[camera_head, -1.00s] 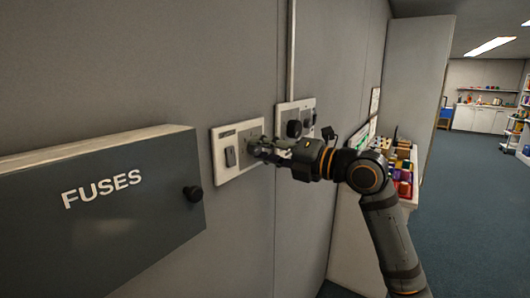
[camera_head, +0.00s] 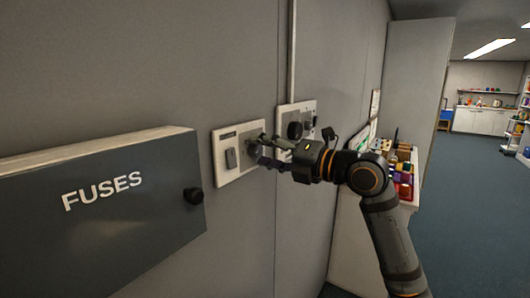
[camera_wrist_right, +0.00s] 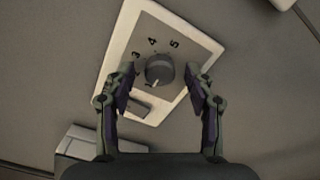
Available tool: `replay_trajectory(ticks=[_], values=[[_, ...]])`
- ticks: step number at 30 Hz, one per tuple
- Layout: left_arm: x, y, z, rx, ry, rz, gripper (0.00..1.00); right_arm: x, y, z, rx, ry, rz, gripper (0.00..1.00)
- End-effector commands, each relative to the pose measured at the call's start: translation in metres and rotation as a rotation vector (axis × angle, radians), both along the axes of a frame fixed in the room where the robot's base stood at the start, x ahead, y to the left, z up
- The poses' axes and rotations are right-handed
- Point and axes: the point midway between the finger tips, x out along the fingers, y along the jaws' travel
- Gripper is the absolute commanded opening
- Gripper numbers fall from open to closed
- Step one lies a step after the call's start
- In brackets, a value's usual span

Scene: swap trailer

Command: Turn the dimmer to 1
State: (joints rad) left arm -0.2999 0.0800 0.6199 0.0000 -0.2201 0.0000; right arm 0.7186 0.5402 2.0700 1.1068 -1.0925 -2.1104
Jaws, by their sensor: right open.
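The dimmer is a round grey knob (camera_wrist_right: 160,70) on a pale wall plate (camera_wrist_right: 205,47), with the numbers 3, 4 and 5 visible around its upper side in the right wrist view. A pale mark shows at the knob's lower edge there. My right gripper (camera_wrist_right: 162,80) is open, with one finger on each side of the knob and gaps between. In the head view the same plate (camera_head: 222,176) is on the wall, and my right gripper (camera_head: 266,151) is in front of its right part, largely hiding the knob. My left gripper is not in view.
A grey fuse box (camera_head: 150,215) with a black knob juts from the wall at the left. A second plate (camera_head: 284,112) with a black knob (camera_head: 294,130) is just beyond the dimmer's plate. A rocker switch (camera_head: 231,158) shares the dimmer's plate. Open floor lies right.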

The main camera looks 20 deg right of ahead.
Motion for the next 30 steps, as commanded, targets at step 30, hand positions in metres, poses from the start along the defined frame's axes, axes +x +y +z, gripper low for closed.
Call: replay_trajectory(ticks=[30], values=[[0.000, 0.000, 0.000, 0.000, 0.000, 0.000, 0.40, 0.000, 0.000, 0.100, 0.001, -0.001, 0.000, 0.54]])
